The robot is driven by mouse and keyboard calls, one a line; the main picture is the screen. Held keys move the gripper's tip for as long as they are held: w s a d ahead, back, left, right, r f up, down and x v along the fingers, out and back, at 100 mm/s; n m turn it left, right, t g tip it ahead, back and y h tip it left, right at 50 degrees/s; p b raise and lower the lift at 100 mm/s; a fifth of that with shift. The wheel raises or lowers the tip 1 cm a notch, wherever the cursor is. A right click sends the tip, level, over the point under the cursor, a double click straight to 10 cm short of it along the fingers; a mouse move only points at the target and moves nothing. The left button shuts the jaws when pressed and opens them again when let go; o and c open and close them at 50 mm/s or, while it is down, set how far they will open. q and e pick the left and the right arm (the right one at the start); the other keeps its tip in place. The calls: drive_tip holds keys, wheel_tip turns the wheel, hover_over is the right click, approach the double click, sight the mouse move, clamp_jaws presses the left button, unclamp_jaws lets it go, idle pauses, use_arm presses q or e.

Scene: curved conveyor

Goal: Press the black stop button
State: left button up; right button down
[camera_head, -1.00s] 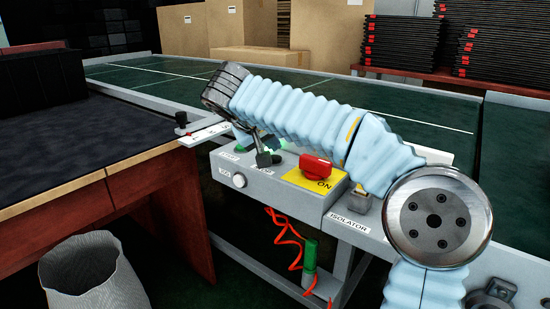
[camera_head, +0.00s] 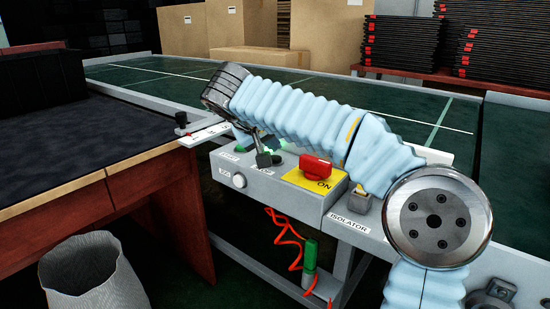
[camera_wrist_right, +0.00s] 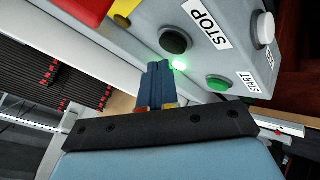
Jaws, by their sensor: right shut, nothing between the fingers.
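The black stop button (camera_wrist_right: 175,41) sits on the grey control box beside the STOP label (camera_wrist_right: 206,28) in the right wrist view. My right gripper (camera_wrist_right: 157,72) is shut and empty, with its blue fingers side by side and their tips just short of the button in the picture. A green glow (camera_wrist_right: 180,65) shows between the fingers and the green start button (camera_wrist_right: 218,85). In the head view my right gripper (camera_head: 262,146) hangs over the control box (camera_head: 270,190), and my arm hides part of the panel. My left gripper is not in view.
A red switch (camera_head: 317,168) on a yellow plate sits on the box, right of my gripper. A white button (camera_head: 239,181) is on the box front. The green conveyor (camera_head: 190,82) runs behind. A table (camera_head: 80,140) and a bin (camera_head: 90,275) are at left.

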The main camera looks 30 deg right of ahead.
sight(273, 159)
drive_tip(key=shift+f, duration=0.15)
drive_tip(key=shift+f, duration=0.3)
idle(0.3)
drive_tip(key=shift+f+b, duration=0.4)
drive_tip(key=shift+b, duration=0.15)
idle(0.5)
drive_tip(key=shift+r, duration=0.1)
drive_tip(key=shift+r+p, duration=0.75)
drive_tip(key=shift+p, duration=0.05)
wheel_tip(273, 159, up, 5)
drive_tip(key=p, duration=0.4)
drive_tip(key=shift+p, duration=0.4)
